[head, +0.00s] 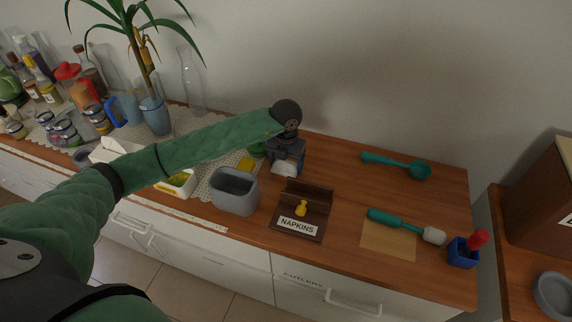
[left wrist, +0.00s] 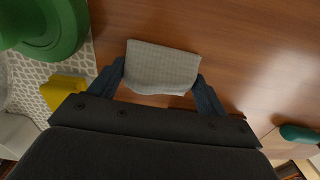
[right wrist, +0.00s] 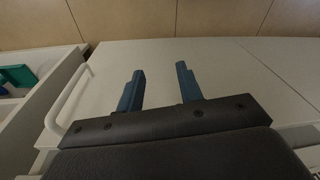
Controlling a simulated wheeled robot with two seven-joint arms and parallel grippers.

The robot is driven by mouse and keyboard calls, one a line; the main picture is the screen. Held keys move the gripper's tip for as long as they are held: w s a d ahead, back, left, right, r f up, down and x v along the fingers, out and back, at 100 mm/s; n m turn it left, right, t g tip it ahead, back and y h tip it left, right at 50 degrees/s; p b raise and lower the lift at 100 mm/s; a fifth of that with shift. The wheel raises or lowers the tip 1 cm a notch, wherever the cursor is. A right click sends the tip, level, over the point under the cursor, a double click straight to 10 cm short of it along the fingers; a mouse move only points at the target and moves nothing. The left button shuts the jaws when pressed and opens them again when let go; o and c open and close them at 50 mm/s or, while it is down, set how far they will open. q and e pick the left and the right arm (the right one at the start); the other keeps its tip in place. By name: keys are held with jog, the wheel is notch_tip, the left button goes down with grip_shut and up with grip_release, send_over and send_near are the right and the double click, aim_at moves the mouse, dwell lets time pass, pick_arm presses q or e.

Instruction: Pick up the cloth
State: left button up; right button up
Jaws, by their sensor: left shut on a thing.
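The cloth (left wrist: 162,68) is a light grey, folded piece between the two fingers of my left gripper (left wrist: 163,80), which is shut on it. In the head view the cloth (head: 284,169) shows as a small pale patch under my left gripper (head: 286,160), over the wooden counter behind the napkin holder. I cannot tell whether the cloth touches the counter. My right gripper (right wrist: 160,90) is open and empty in the right wrist view, in front of a pale cabinet surface. It does not show in the head view.
The brown napkin holder (head: 308,198) stands close to the left gripper, with a grey bin (head: 234,191) left of it. Bottles, jars and a plant crowd the left. The counter's back right is mostly clear.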

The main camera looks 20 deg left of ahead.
pick_arm(q)
jog(key=shift+r, duration=0.15)
jog(key=shift+r, duration=0.25)
notch_tip(320, 180, up, 2)
jog(key=shift+b, duration=0.65)
notch_tip(320, 180, up, 7)
jog(key=shift+r+b, duration=0.15)
jog(key=shift+b, duration=0.8)
jog(key=o, duration=0.4)
jog(key=c, duration=0.3)
pick_arm(e)
notch_tip(320, 180, up, 14)
jog(key=shift+a+f, duration=0.25)
